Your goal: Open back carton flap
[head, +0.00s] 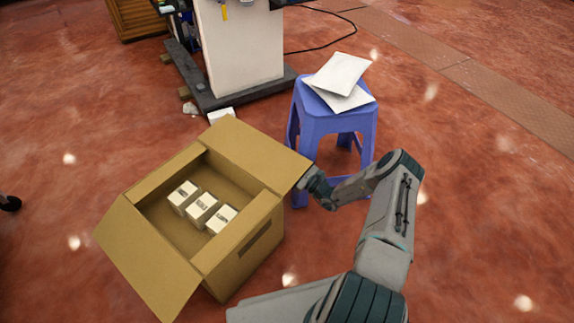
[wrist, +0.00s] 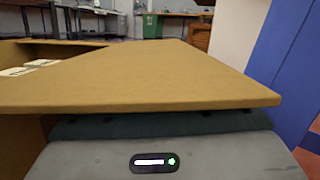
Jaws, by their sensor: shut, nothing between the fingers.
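The open brown carton (head: 262,222) stands on the floor, left of my arm in the head view. Its back flap (head: 255,150) is folded outward at the far side, sloping toward the stool. The flap also spans the wrist view (wrist: 150,78), lying over the front of my gripper. Another flap (head: 148,262) spreads outward at the near left. My gripper (head: 309,181) is shut and empty at the back flap's right corner, seemingly beneath it. Its fingertips are hidden by the flap, so contact is unclear. Three small white boxes (head: 203,208) sit inside the carton.
A blue plastic stool (head: 312,125) with white packets (head: 340,75) stands just behind my gripper. A white machine on a dark base (head: 240,92) is behind the carton. A small white block (head: 221,115) lies near the back flap. Red floor is clear at right.

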